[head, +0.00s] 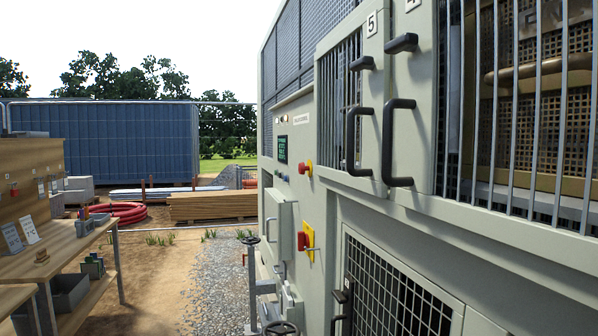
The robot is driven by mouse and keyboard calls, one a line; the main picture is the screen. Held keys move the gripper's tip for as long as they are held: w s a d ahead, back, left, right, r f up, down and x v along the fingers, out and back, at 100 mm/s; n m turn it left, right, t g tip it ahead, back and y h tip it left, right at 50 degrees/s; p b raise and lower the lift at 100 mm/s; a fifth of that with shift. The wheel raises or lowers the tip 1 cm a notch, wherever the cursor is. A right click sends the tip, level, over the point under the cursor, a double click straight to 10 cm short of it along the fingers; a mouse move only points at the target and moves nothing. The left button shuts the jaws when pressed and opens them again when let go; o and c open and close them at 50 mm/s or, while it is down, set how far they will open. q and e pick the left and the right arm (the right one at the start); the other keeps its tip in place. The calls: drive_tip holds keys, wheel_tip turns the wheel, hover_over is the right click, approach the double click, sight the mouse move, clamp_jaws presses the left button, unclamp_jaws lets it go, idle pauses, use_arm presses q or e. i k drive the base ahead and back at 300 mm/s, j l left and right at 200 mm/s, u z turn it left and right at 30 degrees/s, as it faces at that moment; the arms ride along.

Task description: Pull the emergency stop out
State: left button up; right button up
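The chiller's grey-green side panel (303,120) runs along the right half of the head view and is seen at a steep angle. A red mushroom-shaped button (303,168) with a bit of yellow by it sticks out from this panel; it looks like the emergency stop. Whether it is pushed in or out cannot be told from here. Below it, a red knob (303,241) sits on a yellow plate (310,238). Neither of my grippers is in view, and nothing touches the button or the knob.
Black door handles (396,142) jut from the barred doors at right. A grey box (279,222) and pipework with a handwheel (250,240) stand out low on the panel. A wooden workbench (45,245) is at left. Gravel and dirt ground (165,275) lies open between.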

sight(301, 168)
drive_tip(key=i+j, duration=0.25)
drive_tip(key=i+j+u, duration=0.15)
drive_tip(key=i, duration=0.35)
drive_tip(key=i+j, duration=0.25)
drive_tip(key=i+u, duration=0.05)
drive_tip(key=i, duration=0.05)
